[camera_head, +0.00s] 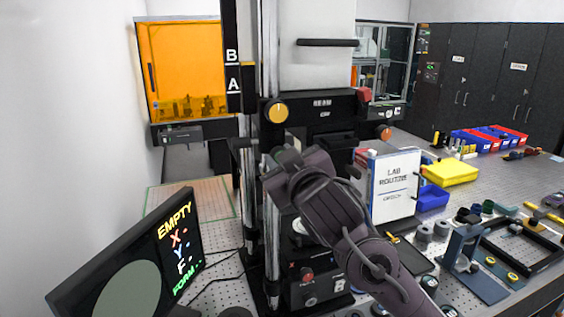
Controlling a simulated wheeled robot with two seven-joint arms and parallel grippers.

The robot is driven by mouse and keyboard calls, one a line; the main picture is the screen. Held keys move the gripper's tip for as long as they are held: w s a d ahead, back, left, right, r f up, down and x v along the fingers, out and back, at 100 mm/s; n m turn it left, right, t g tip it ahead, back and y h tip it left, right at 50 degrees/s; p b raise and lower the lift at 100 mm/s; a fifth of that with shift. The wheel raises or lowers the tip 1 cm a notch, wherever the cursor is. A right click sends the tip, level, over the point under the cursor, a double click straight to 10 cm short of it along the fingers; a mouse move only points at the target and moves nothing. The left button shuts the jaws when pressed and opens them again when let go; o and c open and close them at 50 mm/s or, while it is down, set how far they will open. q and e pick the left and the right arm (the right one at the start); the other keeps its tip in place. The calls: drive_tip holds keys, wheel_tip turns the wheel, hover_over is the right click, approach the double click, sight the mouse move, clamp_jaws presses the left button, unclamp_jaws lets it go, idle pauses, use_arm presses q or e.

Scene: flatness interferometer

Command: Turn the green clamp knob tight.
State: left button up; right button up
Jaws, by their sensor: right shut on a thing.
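My right gripper (284,158) reaches in from the lower right to the front of the tall black instrument (320,116), beside its metal column. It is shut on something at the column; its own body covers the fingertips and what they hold. No green clamp knob shows clearly, and the place where the gripper grips is the hidden spot. My left gripper is not in view. A tilted display (180,240) at the lower left reads "EMPTY" with X, Y, F and FORM lines and shows a grey-green disc.
An orange knob (277,111) sits just above the gripper. A white "LAB ROUTINE" board (393,186) stands close to the right of my forearm. A blue stand (466,265), a black frame (522,245) and small parts crowd the bench at right. Cables lie by the display.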

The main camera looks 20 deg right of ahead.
drive_tip(key=shift+n+b, duration=1.05)
drive_tip(key=shift+n, duration=4.05)
drive_tip(key=o, duration=1)
drive_tip(key=shift+c, duration=0.2)
drive_tip(key=s, duration=0.7)
drive_tip(key=shift+s+p, duration=0.3)
drive_tip(key=shift+s, duration=0.1)
